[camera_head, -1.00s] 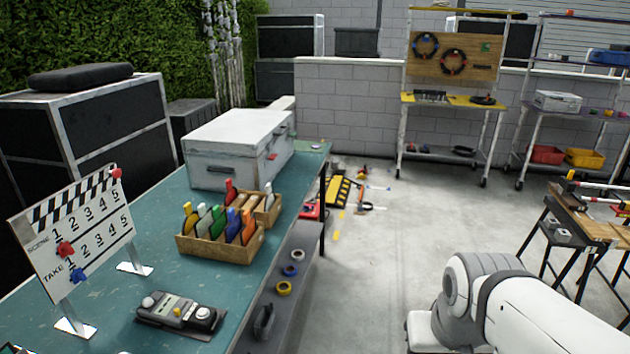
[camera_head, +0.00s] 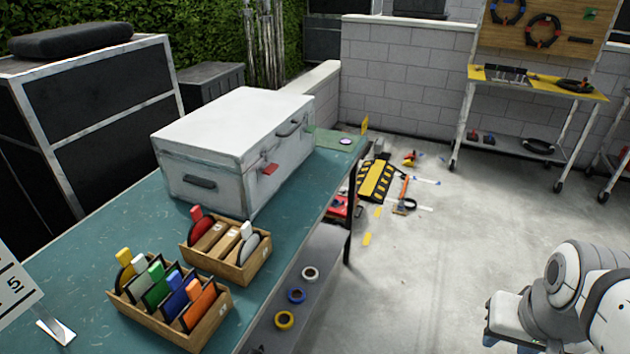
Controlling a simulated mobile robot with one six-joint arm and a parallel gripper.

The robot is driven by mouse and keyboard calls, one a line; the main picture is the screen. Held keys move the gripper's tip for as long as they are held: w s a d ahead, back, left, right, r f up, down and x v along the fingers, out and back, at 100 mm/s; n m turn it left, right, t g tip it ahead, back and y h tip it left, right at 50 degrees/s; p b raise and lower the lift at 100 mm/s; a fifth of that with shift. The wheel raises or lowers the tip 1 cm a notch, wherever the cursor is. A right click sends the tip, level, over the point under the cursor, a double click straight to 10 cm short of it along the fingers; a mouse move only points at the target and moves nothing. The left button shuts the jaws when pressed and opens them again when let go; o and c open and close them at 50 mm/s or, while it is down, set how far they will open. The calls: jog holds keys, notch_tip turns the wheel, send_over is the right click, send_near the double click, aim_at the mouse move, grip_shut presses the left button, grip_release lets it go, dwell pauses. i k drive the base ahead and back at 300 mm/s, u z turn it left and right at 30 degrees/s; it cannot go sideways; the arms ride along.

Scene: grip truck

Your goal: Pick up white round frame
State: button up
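A white-handled round frame (camera_head: 248,246) stands in the right compartment of the rear wooden box (camera_head: 221,266) on the teal table (camera_head: 90,235). Its lower part is hidden by the box wall. A red-handled round frame (camera_head: 200,221) stands at the left of the same box. A front wooden box (camera_head: 178,333) holds several flat frames with yellow, white, green, blue and orange handles. My white arm shows at the lower right, but my gripper is not in view.
A large white case (camera_head: 205,150) stands behind the boxes. A clapperboard (camera_head: 12,290) is at the left edge. Tape rolls (camera_head: 297,295) lie on a lower shelf. Floor right of the table is mostly clear; tools (camera_head: 378,180) lie beyond.

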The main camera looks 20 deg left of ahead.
aim_at(251, 239)
jog(key=u, duration=0.55)
jog(key=i, duration=1.1)
jog(key=u, duration=0.65)
jog(key=k, duration=0.85)
jog(key=u, duration=0.2)
jog(key=i, duration=0.85)
jog(key=z, duration=0.1)
